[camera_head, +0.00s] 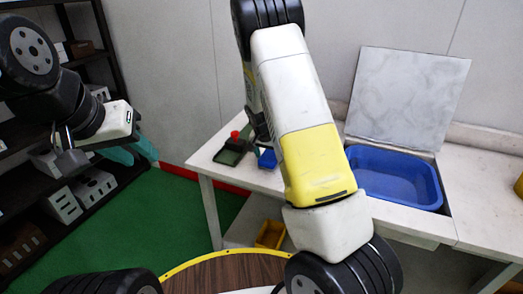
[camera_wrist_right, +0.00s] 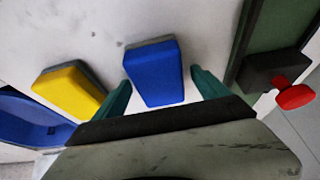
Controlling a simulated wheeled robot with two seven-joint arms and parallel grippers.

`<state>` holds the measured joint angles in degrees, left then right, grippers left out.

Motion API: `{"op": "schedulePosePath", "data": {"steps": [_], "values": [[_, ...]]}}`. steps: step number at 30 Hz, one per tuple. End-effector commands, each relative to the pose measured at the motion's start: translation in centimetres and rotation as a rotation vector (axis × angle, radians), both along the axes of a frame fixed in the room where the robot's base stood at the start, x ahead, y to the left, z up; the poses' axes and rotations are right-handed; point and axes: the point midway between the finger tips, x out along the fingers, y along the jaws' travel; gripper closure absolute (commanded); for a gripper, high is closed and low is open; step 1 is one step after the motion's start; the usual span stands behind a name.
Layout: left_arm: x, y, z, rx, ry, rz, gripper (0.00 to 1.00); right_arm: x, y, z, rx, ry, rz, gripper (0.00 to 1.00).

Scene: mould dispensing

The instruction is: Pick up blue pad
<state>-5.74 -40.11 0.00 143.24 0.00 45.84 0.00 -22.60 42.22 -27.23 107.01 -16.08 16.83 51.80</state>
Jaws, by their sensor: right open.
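The blue pad (camera_wrist_right: 154,74) lies on the white table in the right wrist view, beside a yellow pad (camera_wrist_right: 70,89). My right gripper (camera_wrist_right: 162,90) is open, with one teal finger on each side of the blue pad and gaps visible between fingers and pad. In the head view, the blue pad (camera_head: 267,159) shows as a small patch beside my right arm, which hides most of the right gripper. My left gripper (camera_head: 130,152) is away at the left, over the green floor, its teal fingers apart and nothing visible between them.
A dark green tray with a red-knobbed black block (camera_wrist_right: 278,82) lies to the right in the wrist view. A blue tub (camera_head: 398,177) is set in the white table (camera_head: 400,217), with a grey panel (camera_head: 407,95) standing behind it. Shelves (camera_head: 95,60) stand at the left.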

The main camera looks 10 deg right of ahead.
Motion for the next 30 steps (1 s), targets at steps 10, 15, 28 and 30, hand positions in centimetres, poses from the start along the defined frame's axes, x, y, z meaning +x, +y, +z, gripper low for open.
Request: {"op": "schedulePosePath", "data": {"steps": [10, 15, 28, 30], "values": [[0.0, 0.0, 0.0, 0.0, 0.0, 0.0, 0.64, -0.02, 0.0, -0.36, 0.0, 0.0, 0.0, 0.15], [0.0, 0.0, 0.0, 0.0, 0.0, 0.0, 0.64, -0.01, 0.0, -0.35, 0.0, 0.0, 0.0, 0.19], [0.0, 0.0, 0.0, 0.0, 0.0, 0.0, 0.64, 0.0, 0.0, -0.32, 0.0, 0.0, 0.0, 0.83], [0.0, 0.0, 0.0, 0.0, 0.0, 0.0, 0.64, 0.0, 0.0, -0.32, 0.0, 0.0, 0.0, 0.83]]}}
